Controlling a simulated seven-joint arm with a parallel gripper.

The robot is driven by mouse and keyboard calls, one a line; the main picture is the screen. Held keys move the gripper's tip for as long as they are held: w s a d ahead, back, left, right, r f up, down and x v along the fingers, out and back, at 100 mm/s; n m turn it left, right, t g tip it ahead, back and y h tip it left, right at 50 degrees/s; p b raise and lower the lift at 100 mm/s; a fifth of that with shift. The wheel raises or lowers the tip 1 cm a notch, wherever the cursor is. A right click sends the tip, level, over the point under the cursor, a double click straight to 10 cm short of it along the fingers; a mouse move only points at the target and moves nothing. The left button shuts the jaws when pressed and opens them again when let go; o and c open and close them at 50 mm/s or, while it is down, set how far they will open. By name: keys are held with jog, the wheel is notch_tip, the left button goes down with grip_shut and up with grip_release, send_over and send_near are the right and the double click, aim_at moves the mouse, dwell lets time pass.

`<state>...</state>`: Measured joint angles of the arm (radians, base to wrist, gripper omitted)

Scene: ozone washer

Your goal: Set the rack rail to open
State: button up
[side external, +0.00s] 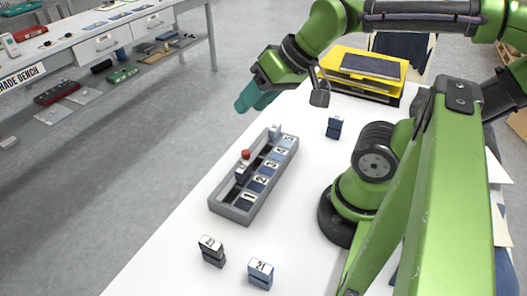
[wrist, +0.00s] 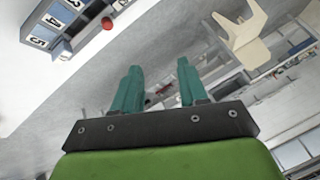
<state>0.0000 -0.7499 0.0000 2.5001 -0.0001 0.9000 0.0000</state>
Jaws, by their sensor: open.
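A grey rack (side external: 217,208) lies on the white table with a row of blue numbered cells. A dark slot, apparently the rack rail (side external: 228,188), runs along its left side. A red ball knob (side external: 245,154) stands over the slot near the middle, next to a pale labelled block (side external: 243,169). The knob also shows at upper left in the wrist view (wrist: 107,23). My gripper (side external: 243,104) has teal fingers, hangs above and beyond the rack's far end, and touches nothing. The wrist view shows its fingers apart (wrist: 157,78) and empty.
Another small block (side external: 275,131) sits at the rack's far end. Two labelled blocks (side external: 211,250) (side external: 261,273) stand in front, and a dark blue one (side external: 334,127) stands right of the rack. A yellow-topped organizer (side external: 365,68) is behind.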

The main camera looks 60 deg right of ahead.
jog(key=shift+o, duration=0.7)
jog(key=n+g+h, duration=0.1)
jog(key=g+h, duration=0.1)
jog(key=g, duration=0.5)
send_over(245, 152)
notch_tip(245, 152, down, 2)
notch_tip(245, 152, down, 17)
jog(key=shift+d+r, duration=0.1)
jog(key=shift+r, duration=0.1)
grip_shut()
